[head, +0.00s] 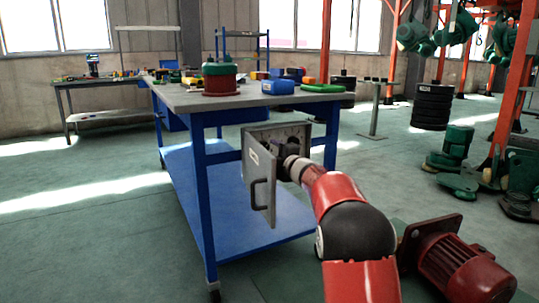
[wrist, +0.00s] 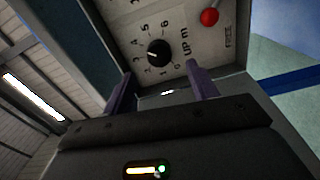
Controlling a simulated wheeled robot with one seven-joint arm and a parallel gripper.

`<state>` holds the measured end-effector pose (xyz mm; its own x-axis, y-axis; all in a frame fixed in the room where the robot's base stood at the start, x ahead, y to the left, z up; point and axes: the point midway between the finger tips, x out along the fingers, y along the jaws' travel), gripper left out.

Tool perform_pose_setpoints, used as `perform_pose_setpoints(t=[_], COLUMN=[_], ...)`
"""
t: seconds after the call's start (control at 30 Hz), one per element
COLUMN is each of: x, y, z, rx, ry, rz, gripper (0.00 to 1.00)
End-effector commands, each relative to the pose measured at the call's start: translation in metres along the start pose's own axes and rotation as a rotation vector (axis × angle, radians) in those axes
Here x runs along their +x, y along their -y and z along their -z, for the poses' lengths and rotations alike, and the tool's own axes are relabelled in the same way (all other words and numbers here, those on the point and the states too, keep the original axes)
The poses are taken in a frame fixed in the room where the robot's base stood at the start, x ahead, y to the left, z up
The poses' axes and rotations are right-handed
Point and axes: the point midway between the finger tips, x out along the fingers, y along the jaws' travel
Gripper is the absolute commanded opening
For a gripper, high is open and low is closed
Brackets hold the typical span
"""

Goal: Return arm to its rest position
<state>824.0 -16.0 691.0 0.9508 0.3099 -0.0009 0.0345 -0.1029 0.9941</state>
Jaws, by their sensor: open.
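A grey control box (head: 300,131) hangs at the end of the blue workbench, with its door (head: 258,180) swung open. My red arm reaches to the box, and my gripper (head: 287,163) is at its opening, partly hidden there. In the wrist view my gripper (wrist: 160,80) is open, with two purple fingers apart and nothing between them. A black dial (wrist: 158,53) with numbers around it sits on the panel just beyond the fingertips. A red knob (wrist: 209,17) is to its right. I cannot tell how close the fingertips are to the panel.
The workbench top (head: 185,99) holds a green-and-red part (head: 220,80), a blue case (head: 278,87) and other items. A red motor (head: 462,268) stands on the floor right of my arm. The floor at left is clear.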

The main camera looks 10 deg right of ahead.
Motion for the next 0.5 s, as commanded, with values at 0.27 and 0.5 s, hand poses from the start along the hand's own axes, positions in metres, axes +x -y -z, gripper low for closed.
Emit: perform_pose_setpoints(t=[0.27,0.5], x=[-0.018,-0.018], y=[0.000,0.000], z=[0.000,0.000], rx=[0.000,0.001], ry=[0.000,0.001], rz=[0.000,0.000], gripper=[0.58,0.58])
